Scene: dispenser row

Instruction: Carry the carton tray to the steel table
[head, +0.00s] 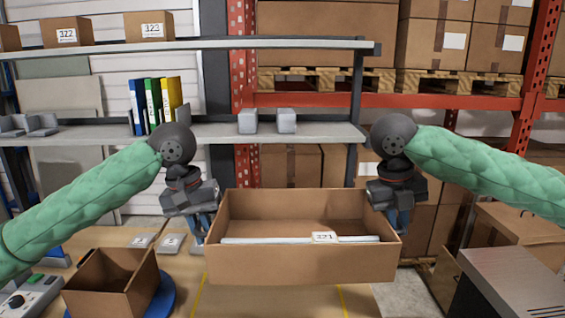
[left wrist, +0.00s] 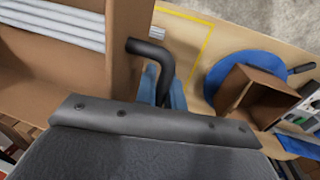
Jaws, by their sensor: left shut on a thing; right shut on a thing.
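The carton tray (head: 300,264), an open brown box, is held level between my two grippers above the wooden table. A white labelled item (head: 325,237) lies inside it; in the left wrist view the tray (left wrist: 50,75) shows several pale rods (left wrist: 60,22). My right gripper (head: 393,215) is shut on the tray's right wall. A grey metal-looking top, seemingly the steel table (head: 515,280), is at the lower right, apart from the tray.
The wooden table (head: 185,285) has yellow lines and holds a small open carton (head: 112,283) on a blue disc (head: 163,297) and a control box (head: 28,297). A shelf (head: 320,132) with binders stands behind. Cartons (head: 515,222) stand at right, near my right arm.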

